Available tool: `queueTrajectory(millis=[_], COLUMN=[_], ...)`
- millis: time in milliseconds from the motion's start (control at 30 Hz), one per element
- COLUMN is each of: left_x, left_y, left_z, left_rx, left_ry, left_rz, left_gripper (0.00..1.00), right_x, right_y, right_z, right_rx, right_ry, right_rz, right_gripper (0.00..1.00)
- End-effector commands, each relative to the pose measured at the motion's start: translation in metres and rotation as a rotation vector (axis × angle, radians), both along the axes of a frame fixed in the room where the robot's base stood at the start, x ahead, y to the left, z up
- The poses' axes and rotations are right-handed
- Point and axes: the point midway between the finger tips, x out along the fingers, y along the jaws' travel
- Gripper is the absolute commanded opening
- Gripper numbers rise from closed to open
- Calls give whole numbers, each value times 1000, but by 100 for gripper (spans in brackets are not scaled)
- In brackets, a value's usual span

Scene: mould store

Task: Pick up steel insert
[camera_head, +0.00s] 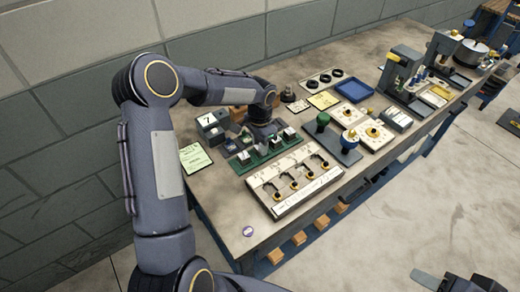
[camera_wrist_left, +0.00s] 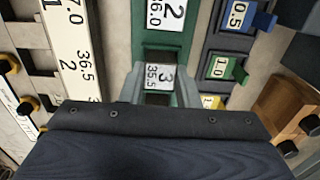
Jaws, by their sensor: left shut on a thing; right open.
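My left gripper (camera_head: 263,138) reaches down over the green rack (camera_head: 244,167) on the workbench. In the left wrist view the left gripper (camera_wrist_left: 158,84) is shut on a steel insert (camera_wrist_left: 158,73) with a white label reading 3 and 35.5. I cannot tell whether this insert is seated in the rack or lifted clear. Another insert (camera_wrist_left: 166,18), labelled 2 and 36.0, sits in the green rack beyond it. My right gripper (camera_head: 458,282) is partly in view at the bottom right, open, over the floor and away from the bench.
Labelled blue and green pieces (camera_wrist_left: 226,67) and a wooden block (camera_wrist_left: 283,105) are close to the left gripper. A blue tray (camera_head: 353,90) and presses (camera_head: 398,70) stand farther along the bench.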

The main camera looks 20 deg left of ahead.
Motion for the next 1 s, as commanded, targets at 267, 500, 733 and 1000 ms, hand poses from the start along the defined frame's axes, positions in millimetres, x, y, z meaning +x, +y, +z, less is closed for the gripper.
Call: queueTrajectory(millis=[267,500,733,1000], left_x=[1,-3,-33,-79], left_y=[0,-3,-28,-63], left_z=[6,37,82,111], left_rx=[1,1,1,0], left_ry=[-3,-5,-9,-4], left_rz=[0,-2,-3,-3], left_gripper=[0,0,0,0], right_x=[0,0,0,0], right_y=[0,0,0,0], right_z=[-1,-8,-22,-37], right_rx=[0,0,0,0], right_ry=[0,0,0,0], right_rz=[0,0,0,0], right_gripper=[47,47,47,47])
